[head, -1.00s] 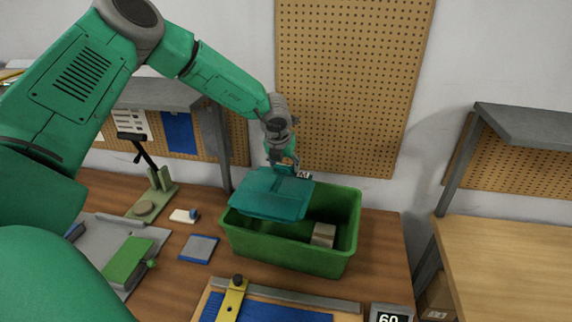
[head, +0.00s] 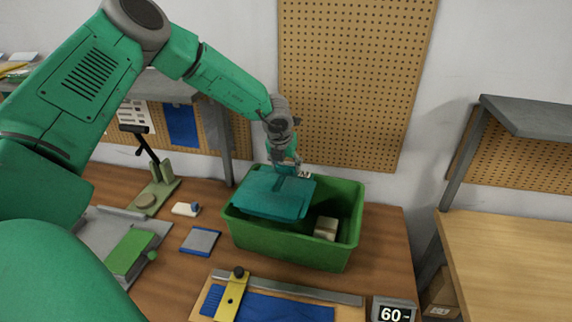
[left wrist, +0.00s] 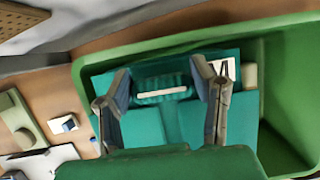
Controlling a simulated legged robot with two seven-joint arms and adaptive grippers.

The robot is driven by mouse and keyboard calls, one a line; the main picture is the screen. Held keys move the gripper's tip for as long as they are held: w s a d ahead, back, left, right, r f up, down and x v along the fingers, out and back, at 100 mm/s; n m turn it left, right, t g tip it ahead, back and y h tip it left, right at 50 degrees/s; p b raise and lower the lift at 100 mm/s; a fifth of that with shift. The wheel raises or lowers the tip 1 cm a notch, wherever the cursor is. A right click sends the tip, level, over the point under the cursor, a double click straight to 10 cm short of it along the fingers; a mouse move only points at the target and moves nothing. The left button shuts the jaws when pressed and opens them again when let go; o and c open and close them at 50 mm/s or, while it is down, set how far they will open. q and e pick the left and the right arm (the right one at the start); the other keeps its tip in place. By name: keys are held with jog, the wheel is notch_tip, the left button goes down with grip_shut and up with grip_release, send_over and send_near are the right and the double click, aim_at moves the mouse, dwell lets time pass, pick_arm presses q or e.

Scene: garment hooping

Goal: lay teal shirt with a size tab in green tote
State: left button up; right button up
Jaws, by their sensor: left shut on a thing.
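The teal shirt (head: 272,196), folded into a flat rectangle, is held over the left part of the green tote (head: 290,249), within its rim. It also shows in the left wrist view (left wrist: 142,126), with a white size tab (left wrist: 224,69) lettered M at its edge. The tab shows small in the head view (head: 304,174). My left gripper (head: 285,166) is shut on the shirt's far edge, one finger on each side of a bunched part. How far the shirt's underside is from the tote floor is hidden. My right gripper is not in view.
A beige block (head: 326,228) lies in the tote's right part. A framed board with a yellow clamp (head: 232,293) and a display reading 60 (head: 393,312) stand in front. A blue-edged pad (head: 201,241) and a stand (head: 158,185) are on the left.

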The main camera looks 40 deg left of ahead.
pick_arm(q)
jog(key=shift+d+f, duration=0.1)
jog(key=shift+d, duration=0.3)
jog(key=shift+d+f, duration=0.1)
jog(key=shift+f, duration=0.05)
jog(key=shift+a+f+b, duration=0.2)
jog(key=shift+f+b, duration=0.1)
jog(key=shift+b, duration=0.1)
jog(key=shift+a+f, duration=0.2)
jog(key=shift+a, duration=0.3)
jog(key=shift+d+r, duration=0.3)
jog(key=shift+d, duration=0.5)
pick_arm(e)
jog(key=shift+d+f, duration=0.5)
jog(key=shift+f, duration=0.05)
pick_arm(q)
jog(key=shift+d, duration=0.1)
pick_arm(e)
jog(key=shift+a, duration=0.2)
pick_arm(q)
jog(key=shift+r, duration=0.1)
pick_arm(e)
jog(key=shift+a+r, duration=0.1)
